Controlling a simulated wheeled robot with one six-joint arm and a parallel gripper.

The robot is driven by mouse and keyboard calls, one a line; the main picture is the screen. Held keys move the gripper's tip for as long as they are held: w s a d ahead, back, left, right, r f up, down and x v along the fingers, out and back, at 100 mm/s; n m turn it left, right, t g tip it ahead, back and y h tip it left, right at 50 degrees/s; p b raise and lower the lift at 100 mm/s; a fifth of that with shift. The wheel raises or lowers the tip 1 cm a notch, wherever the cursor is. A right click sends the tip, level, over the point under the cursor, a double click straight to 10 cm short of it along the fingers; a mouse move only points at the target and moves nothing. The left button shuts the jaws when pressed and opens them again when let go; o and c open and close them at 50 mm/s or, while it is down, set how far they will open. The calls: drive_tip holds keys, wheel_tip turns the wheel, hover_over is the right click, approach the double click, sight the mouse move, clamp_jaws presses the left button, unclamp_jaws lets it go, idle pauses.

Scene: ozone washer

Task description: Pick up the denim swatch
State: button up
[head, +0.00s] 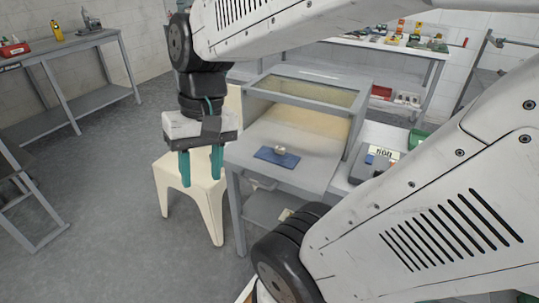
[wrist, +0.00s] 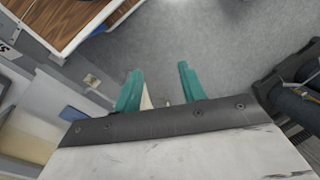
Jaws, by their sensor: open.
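The denim swatch (head: 266,154) is a flat blue rectangle on the grey work surface of a bench with a glass-topped hood. A small pale rounded object (head: 280,149) sits on the swatch. A blue patch at the left of the wrist view (wrist: 72,114) looks like the swatch, partly cut off by my gripper body. My gripper (head: 201,166) points down, to the left of the bench and apart from the swatch. Its two teal fingers are spread with nothing between them, as the wrist view (wrist: 158,74) also shows.
A cream chair (head: 205,205) stands under and behind my gripper, left of the bench (head: 310,172). The hood (head: 305,90) covers the back of the work surface. A grey device (head: 372,165) is to the right. Open floor (head: 110,200) lies at the left.

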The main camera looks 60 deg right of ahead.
drive_tip(key=w+d+f+m+t+y, duration=0.1)
drive_tip(key=w+d+f+m+y, duration=0.3)
drive_tip(key=w+d+m, duration=0.3)
drive_tip(key=m+t+h, duration=0.5)
drive_tip(key=m+t, duration=0.7)
drive_tip(key=m, duration=1.1)
approach(284, 150)
drive_tip(key=shift+w+a+f, duration=0.25)
drive_tip(key=shift+w, duration=0.25)
drive_tip(key=shift+w+a+f, duration=0.25)
drive_tip(key=shift+w+a, duration=0.05)
drive_tip(key=shift+w, duration=0.2)
drive_tip(key=shift+s+d+f+m, duration=0.15)
drive_tip(key=shift+d+f+m, duration=0.1)
drive_tip(key=shift+m, duration=0.05)
drive_tip(key=x, duration=0.7)
drive_tip(key=shift+w+d+r, duration=0.2)
drive_tip(key=shift+w+d, duration=0.1)
drive_tip(key=shift+d, duration=0.05)
clamp_jaws()
